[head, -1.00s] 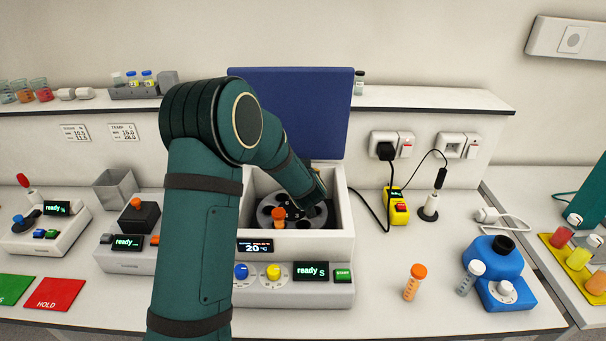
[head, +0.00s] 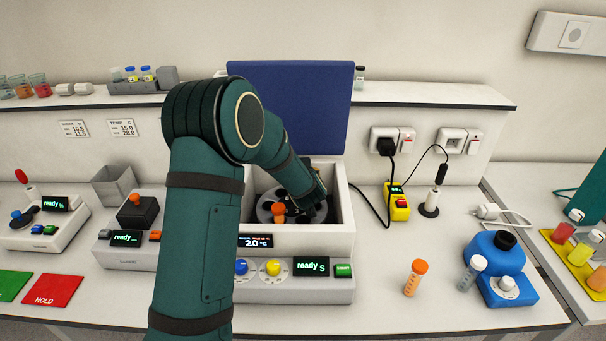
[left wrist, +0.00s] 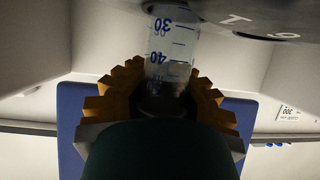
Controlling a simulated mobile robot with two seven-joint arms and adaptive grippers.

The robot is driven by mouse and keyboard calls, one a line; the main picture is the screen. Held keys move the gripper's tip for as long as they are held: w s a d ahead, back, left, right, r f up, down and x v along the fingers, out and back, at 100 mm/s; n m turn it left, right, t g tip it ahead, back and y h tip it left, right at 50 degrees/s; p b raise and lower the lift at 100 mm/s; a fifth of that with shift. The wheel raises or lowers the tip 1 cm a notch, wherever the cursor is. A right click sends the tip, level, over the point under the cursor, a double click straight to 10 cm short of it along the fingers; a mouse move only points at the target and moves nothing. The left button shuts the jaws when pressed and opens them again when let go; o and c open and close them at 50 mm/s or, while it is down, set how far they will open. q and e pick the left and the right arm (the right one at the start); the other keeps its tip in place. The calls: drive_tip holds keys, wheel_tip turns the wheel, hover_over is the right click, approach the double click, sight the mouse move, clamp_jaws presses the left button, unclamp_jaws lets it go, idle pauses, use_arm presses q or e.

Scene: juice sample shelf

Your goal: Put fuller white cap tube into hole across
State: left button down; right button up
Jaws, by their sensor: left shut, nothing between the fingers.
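My left gripper (head: 316,208) reaches down into the open centrifuge (head: 346,215), over the right side of its dark rotor (head: 265,212); its fingertips are mostly hidden by the arm. In the left wrist view the yellow fingers (left wrist: 165,105) are shut around no held thing. A clear graduated tube (left wrist: 172,45) shows there close beyond them, against the rotor's underside or face (left wrist: 245,22); its cap and fill level cannot be made out. An orange-capped tube (head: 279,212) stands in the rotor's front left part. A white-capped tube (head: 472,274) stands on the bench to the right.
The blue centrifuge lid (head: 290,105) stands open behind the bowl. An orange-capped tube (head: 415,279) stands on the bench beside a blue mixer (head: 495,262). A yellow box (head: 399,205) with a cable is right of the centrifuge.

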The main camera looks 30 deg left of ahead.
use_arm(q)
drive_tip(key=shift+p, duration=0.3)
drive_tip(key=shift+r, duration=0.15)
drive_tip(key=shift+r+p, duration=2)
drive_tip(key=shift+r, duration=0.25)
drive_tip(key=shift+f+b, duration=1.85)
drive_tip(key=shift+f, duration=0.7)
idle(0.3)
drive_tip(key=shift+r, duration=0.15)
drive_tip(key=shift+r+p, duration=2.2)
drive_tip(key=shift+r, duration=0.2)
